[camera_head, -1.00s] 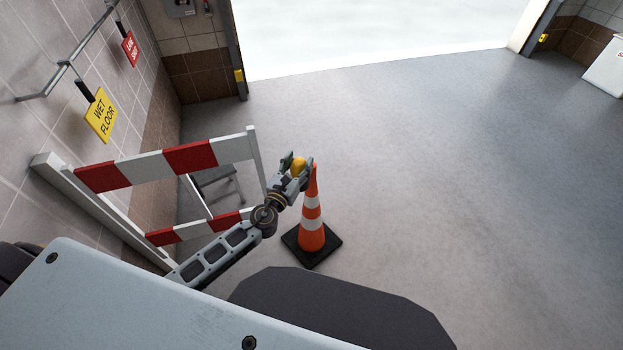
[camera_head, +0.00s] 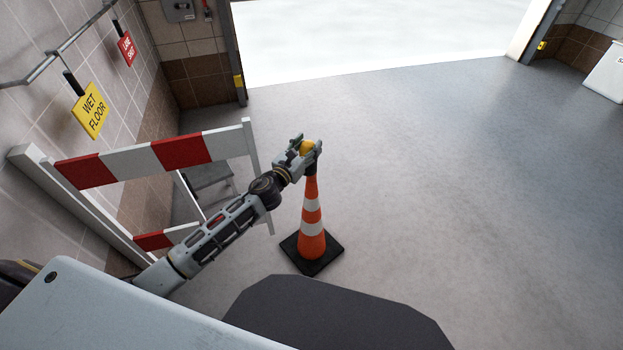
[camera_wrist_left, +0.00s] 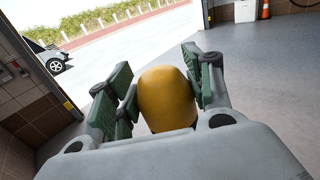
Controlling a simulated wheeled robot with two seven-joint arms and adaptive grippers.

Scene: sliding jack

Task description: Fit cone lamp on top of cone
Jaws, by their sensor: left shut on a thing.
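The orange and white cone (camera_head: 312,222) stands upright on its black base on the grey floor in the head view. My left gripper (camera_head: 305,147) is right at the cone's tip and is shut on the yellow cone lamp (camera_head: 307,147). In the left wrist view the lamp (camera_wrist_left: 167,98) sits between the green finger pads (camera_wrist_left: 160,92). The gripper hides the cone's tip in the head view, so I cannot tell whether the lamp touches it. My right gripper is not in view.
A red and white barrier (camera_head: 180,152) stands left of the cone, behind my left arm. A grey step (camera_head: 208,180) is beyond it. Yellow (camera_head: 91,110) and red (camera_head: 127,48) signs hang from a wall rail. The floor to the right is clear.

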